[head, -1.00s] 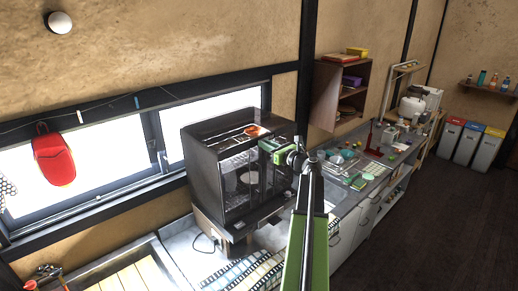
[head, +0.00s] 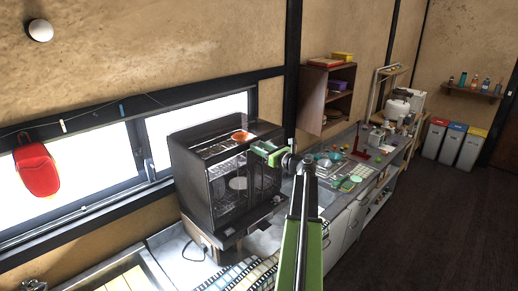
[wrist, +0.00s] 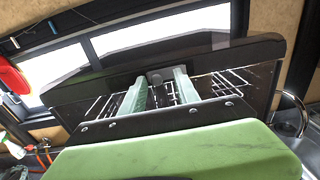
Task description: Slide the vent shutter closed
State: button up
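A dark glass-fronted cabinet (head: 222,190) stands on the counter below the window. Its top has openings through which wire racks (wrist: 105,105) show in the wrist view. I cannot clearly pick out the vent shutter; a small dark grey block (wrist: 155,76) near the back edge of the top may be its handle. My green gripper (head: 266,151) is over the right part of the cabinet top. In the wrist view its two pale green fingers (wrist: 160,90) are apart, with the grey block showing between their tips. I cannot tell whether they touch it.
An orange bowl (head: 241,135) sits at the cabinet top, left of my gripper. A red bag (head: 37,169) hangs by the window. A wall shelf (head: 325,98) and a cluttered counter (head: 345,180) lie to the right. The dark floor (head: 430,220) is clear.

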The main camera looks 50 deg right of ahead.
jog(key=s+a, duration=0.1)
jog(key=s, duration=1.6)
jog(key=shift+a, duration=0.2)
jog(key=w+a+f+n+g+y+b, duration=0.2)
jog(key=w+a+f+n, duration=0.2)
jog(key=w+a+f, duration=0.3)
jog(key=w+a+f+n+g+y+b, duration=0.25)
jog(key=w+a+f+n, duration=0.2)
jog(key=a, duration=0.45)
jog(key=w+a+f+n+g+y+b, duration=0.1)
jog(key=w+a+f+n+g+b, duration=0.2)
jog(key=a+f+n, duration=0.65)
jog(key=w+a+f+n+g+y+b, duration=0.3)
jog(key=a+f, duration=0.4)
jog(key=a, duration=0.8)
jog(key=s+a+f+n+g+h+b, duration=0.3)
jog(key=a+f+n, duration=0.4)
jog(key=a, duration=0.3)
jog(key=s+a+f+n+g+h+b, duration=0.4)
jog(key=a+f+n, duration=0.4)
jog(key=a, duration=0.3)
jog(key=shift+s+n+b, duration=0.15)
jog(key=shift+n+b, duration=0.25)
jog(key=shift+b, duration=0.4)
jog(key=shift+g, duration=0.25)
